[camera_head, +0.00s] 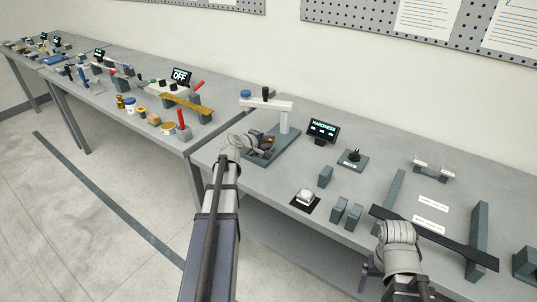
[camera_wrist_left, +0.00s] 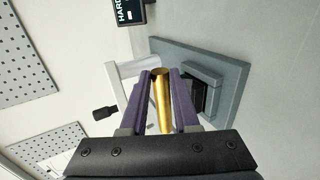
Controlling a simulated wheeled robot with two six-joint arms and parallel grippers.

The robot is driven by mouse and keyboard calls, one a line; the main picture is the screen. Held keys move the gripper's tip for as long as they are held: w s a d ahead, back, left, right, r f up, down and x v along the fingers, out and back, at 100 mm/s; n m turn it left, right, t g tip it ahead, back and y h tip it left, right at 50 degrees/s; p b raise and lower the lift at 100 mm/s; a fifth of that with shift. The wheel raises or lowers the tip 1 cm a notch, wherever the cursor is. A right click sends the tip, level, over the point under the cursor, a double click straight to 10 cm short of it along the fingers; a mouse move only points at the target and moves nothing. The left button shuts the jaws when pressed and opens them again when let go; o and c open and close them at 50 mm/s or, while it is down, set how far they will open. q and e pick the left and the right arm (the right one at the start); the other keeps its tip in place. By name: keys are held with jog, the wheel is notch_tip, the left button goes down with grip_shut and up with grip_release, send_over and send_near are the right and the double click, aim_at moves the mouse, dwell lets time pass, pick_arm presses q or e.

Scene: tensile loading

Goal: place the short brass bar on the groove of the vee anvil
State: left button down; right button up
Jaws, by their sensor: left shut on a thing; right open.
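The short brass bar (camera_wrist_left: 161,101) is held between the two purple fingers of my left gripper (camera_wrist_left: 163,92), its length running along the fingers. In the head view my left gripper (camera_head: 263,143) is at the hardness tester, over the left part of its base plate (camera_head: 287,150). In the left wrist view a stepped grey block with a dark part, apparently the vee anvil (camera_wrist_left: 205,82), stands right of the bar, partly behind the right finger. Its groove cannot be made out, and the bar appears apart from it. My right gripper (camera_head: 366,275) is open at the bench's front edge.
The tester's white arm (camera_head: 266,105) and post (camera_head: 284,122) stand close to my left gripper. The HARDNESS display (camera_head: 323,131) is to their right. Grey blocks (camera_head: 339,211) and a long dark bar (camera_head: 435,238) occupy the right bench. Another bench with a brass strip (camera_head: 187,105) is left.

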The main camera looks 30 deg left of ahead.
pick_arm(q)
notch_tip(320, 180, down, 4)
jog(key=b, duration=0.3)
jog(key=shift+r+b, duration=0.2)
jog(key=shift+b, duration=0.15)
jog(key=shift+f, duration=0.15)
jog(key=c, duration=0.7)
grip_release()
jog(key=shift+o, duration=0.2)
